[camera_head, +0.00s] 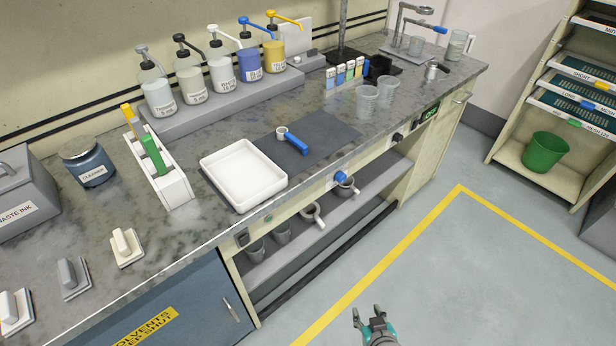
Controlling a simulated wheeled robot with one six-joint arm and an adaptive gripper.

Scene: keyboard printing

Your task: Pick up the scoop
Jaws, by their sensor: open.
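A small scoop-like tool (296,145) with a blue handle and a pale round head lies on a dark mat (335,134) on the grey stone counter. The handle points toward the lower right, and the head is at its upper left. It is the likeliest scoop in view. My gripper (367,311) is at the bottom of the picture, over the floor in front of the counter. Its two fingers are apart, with nothing between them. It is well away from the tool and does not touch the counter.
A white tray (243,174) stands left of the mat. Two clear cups (366,101) stand beyond its right end. Pump bottles (219,70) stand on a raised grey ledge behind. Cups with handles (312,213) sit on the shelf below. The floor in front is clear.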

